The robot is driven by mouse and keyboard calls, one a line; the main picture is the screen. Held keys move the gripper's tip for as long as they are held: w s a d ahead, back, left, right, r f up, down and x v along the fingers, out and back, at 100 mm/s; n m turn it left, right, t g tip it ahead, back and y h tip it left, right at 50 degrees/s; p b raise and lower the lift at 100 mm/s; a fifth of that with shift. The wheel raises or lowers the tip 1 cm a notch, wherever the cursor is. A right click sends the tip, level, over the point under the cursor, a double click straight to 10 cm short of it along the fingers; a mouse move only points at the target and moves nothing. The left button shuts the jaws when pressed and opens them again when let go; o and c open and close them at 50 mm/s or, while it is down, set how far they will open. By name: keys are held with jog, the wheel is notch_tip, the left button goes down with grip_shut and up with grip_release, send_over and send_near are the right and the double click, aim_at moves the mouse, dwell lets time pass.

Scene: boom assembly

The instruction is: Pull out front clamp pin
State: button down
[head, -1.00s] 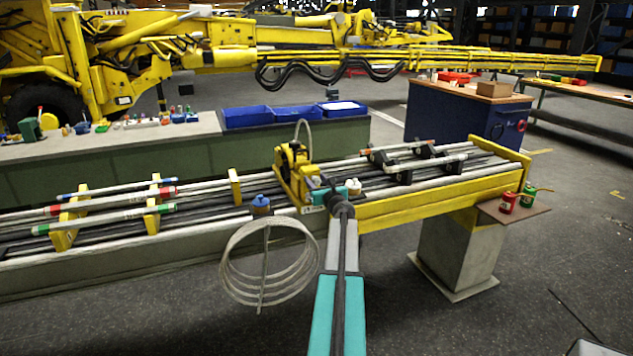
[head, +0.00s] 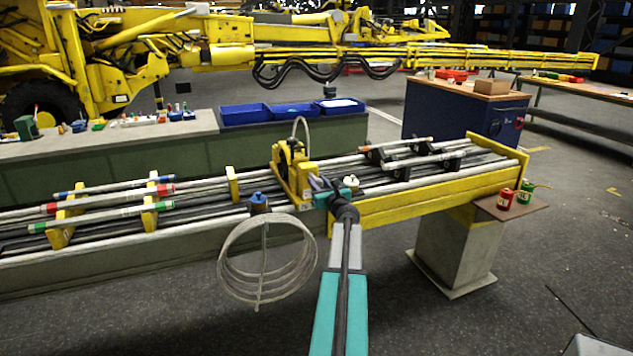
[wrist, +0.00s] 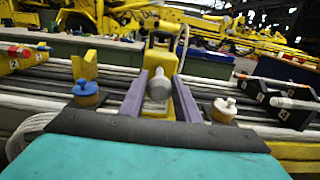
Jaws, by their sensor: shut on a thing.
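The yellow clamp unit (head: 291,170) stands on the long boom bed and also shows in the wrist view (wrist: 161,58). The front clamp pin shows as a grey rounded knob (wrist: 159,86) in front of the clamp. My gripper (wrist: 158,92) has its two purple fingers on either side of this knob and is shut on it. In the head view my gripper (head: 316,184) is small, close against the near side of the clamp. The pin's far end is hidden, so I cannot tell how deep it sits.
A blue-capped knob (wrist: 87,92) and a white-capped knob (wrist: 224,108) flank my gripper on the bed. A wire coil (head: 262,262) hangs at the near side. Red and green cans (head: 506,198) stand on the right shelf. The floor on the near side is open.

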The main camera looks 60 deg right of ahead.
jog(key=shift+s+f, duration=0.2)
jog(key=shift+s, duration=0.05)
jog(key=c, duration=1.6)
grip_release()
jog(key=shift+c, duration=0.2)
jog(key=shift+o, duration=1.3)
jog(key=shift+s+a+r, duration=0.1)
jog(key=shift+r, duration=0.05)
jog(key=shift+a, duration=0.1)
jog(key=b+v, duration=0.3)
jog(key=v, duration=1)
jog(key=shift+s+a, duration=0.2)
